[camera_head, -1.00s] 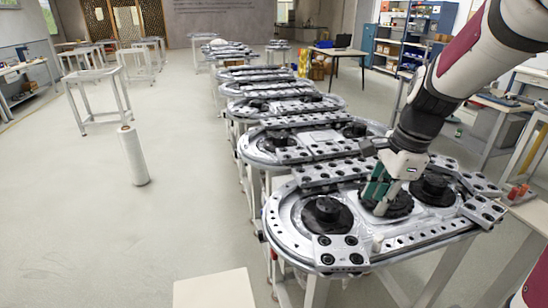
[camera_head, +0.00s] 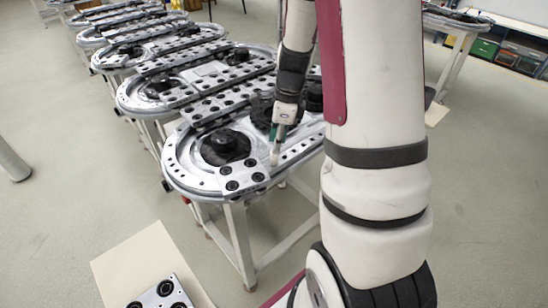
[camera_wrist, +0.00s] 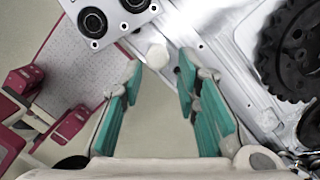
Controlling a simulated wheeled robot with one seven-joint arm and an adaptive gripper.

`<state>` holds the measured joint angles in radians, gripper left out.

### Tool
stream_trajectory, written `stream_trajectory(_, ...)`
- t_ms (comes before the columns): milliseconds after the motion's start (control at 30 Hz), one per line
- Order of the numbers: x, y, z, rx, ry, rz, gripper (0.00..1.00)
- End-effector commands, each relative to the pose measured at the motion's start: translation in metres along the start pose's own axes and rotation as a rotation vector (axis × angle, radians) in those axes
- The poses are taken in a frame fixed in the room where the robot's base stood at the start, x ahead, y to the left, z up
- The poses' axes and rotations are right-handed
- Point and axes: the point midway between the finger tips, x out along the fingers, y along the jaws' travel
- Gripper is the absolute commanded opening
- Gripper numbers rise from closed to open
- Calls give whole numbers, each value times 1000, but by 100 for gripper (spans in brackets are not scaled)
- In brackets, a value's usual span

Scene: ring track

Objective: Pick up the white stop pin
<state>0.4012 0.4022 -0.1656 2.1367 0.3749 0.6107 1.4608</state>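The white stop pin (camera_head: 275,157) is a small pale cylinder standing near the front edge of the nearest grey ring-track table (camera_head: 184,172). In the wrist view the pin (camera_wrist: 157,56) shows from above as a round white top, just beyond the fingertips and roughly centred between them. My gripper (camera_head: 275,138) points down close above the pin in the head view. In the wrist view my gripper (camera_wrist: 160,72) has its two teal fingers apart, with nothing between them. Whether either finger touches the pin cannot be told.
A black toothed gear (camera_wrist: 295,45) lies right of the fingers. A plate with black-rimmed holes (camera_head: 240,176) sits left of the pin. A black round hub (camera_head: 225,146) stands behind that plate. A cream surface (camera_head: 130,262) holds another holed plate at the front. More track tables stretch behind.

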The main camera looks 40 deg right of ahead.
Motion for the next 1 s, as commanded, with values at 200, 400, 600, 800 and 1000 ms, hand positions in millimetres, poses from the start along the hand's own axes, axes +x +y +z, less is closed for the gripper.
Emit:
stream_trajectory(200,26,4,0,2,0,5,29)
stream_trajectory(400,49,3,1,0,0,2,29)
stream_trajectory(600,52,3,2,-1,0,0,29)
stream_trajectory(800,52,2,2,0,0,0,2)
stream_trajectory(1000,51,2,2,0,0,0,0)
